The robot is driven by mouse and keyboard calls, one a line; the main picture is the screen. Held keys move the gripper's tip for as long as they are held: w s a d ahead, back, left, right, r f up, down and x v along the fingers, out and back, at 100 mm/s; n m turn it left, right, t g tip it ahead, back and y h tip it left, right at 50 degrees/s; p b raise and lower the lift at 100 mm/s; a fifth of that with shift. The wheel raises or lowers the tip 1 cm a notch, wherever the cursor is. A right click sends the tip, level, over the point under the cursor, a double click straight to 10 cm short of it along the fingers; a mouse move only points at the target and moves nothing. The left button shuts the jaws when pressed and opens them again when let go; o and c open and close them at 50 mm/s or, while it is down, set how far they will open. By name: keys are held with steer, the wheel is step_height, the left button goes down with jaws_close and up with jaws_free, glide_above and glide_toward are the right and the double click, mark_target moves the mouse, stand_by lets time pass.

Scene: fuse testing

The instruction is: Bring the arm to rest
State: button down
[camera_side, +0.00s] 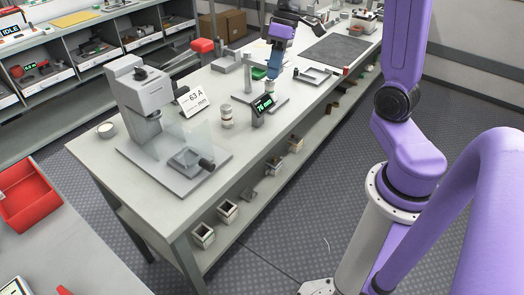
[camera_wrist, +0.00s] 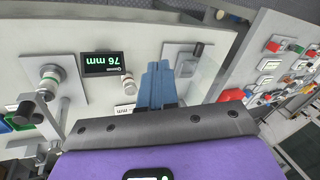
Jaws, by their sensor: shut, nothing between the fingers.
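My gripper (camera_side: 272,75) hangs above the far half of the grey workbench (camera_side: 160,196) in the side view, fingers pointing down. In the wrist view its blue fingers (camera_wrist: 157,70) are together with nothing between them. The fingers look apart from the things on the bench, though their height is hard to judge. A black display (camera_side: 263,104) reading 76 mm stands beside the gauge plate below; it also shows upside down in the wrist view (camera_wrist: 115,63). A pale cylindrical fuse (camera_side: 227,117) stands upright on the bench.
A grey press-like tester (camera_side: 142,90) with a clear shield and a 63 A card (camera_side: 192,98) stands at the near left end. A dark mat (camera_side: 338,48) lies farther back. Open bins (camera_side: 202,235) line the lower shelf. A red tray (camera_side: 28,195) is at far left.

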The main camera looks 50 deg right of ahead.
steer(key=s+a+f+n+g+h, duration=0.15)
steer(key=s+a+n, duration=0.25)
steer(key=s+a, duration=0.6)
steer(key=s+a+f+n+t+h, duration=0.1)
steer(key=s+n, duration=0.3)
steer(key=s, duration=0.8)
steer(key=shift+s+a+f+n+h, duration=0.3)
steer(key=shift+a+f+h, duration=0.2)
steer(key=shift+f, duration=0.2)
